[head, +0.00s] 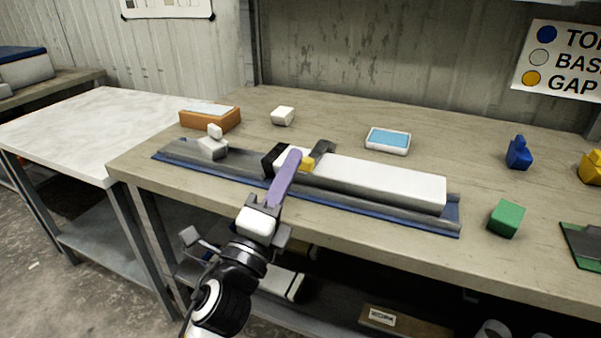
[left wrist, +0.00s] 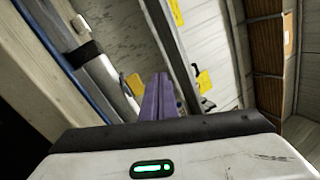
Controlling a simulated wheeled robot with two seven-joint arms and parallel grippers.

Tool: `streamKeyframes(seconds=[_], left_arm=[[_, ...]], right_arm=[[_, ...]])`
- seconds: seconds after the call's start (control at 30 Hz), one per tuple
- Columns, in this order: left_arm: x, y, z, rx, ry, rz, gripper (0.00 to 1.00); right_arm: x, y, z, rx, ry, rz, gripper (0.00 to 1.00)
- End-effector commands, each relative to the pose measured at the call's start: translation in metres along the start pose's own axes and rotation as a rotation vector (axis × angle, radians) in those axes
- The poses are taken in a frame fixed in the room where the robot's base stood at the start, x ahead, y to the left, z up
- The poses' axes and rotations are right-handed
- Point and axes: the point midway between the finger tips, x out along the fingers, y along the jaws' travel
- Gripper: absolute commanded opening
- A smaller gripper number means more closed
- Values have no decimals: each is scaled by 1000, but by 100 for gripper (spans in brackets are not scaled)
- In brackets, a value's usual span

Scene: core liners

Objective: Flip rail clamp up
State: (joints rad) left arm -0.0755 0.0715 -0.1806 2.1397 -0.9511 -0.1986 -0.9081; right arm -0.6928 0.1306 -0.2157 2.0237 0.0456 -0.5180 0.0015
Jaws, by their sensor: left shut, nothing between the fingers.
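A long blue-based rail (head: 435,222) lies along the bench with a grey channel on it. A long white core liner (head: 390,182) rests in the channel, toward the right. A black clamp-like piece (head: 272,160) sits across the rail near its middle; a black band (left wrist: 84,52) shows in the left wrist view. A dark grey piece (head: 323,148) stands behind the liner, and a yellow block (head: 307,164) lies between the two. My left gripper (head: 294,153), with purple fingers, is shut and empty, its tips in front of the black piece and yellow block. Contact cannot be told.
A grey-white block (head: 212,147) sits at the rail's left end. Behind are an orange box (head: 211,119), a white block (head: 282,116) and a blue-topped tray (head: 388,140). A green cube (head: 506,218) and blue piece (head: 519,153) stand right. A lower shelf runs under the bench.

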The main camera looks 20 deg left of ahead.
Motion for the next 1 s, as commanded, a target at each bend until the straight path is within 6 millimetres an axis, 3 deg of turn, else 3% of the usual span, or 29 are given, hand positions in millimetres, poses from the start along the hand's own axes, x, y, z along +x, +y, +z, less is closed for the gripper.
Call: streamKeyframes(seconds=[0.1,0.3,0.53,0.77,1.0], left_arm=[[-29,25,-10,335,16,36,0],[-69,51,-20,903,62,71,0],[-91,62,-25,1253,102,82,0],[-73,62,-25,1297,105,77,0],[-29,68,-26,1294,104,79,0]], right_arm=[[7,1,9,1,2,-2,54],[14,2,20,3,-3,-5,54],[16,3,23,1,-5,-5,54],[10,3,15,-1,0,-4,54],[5,3,8,-5,2,-1,54]])
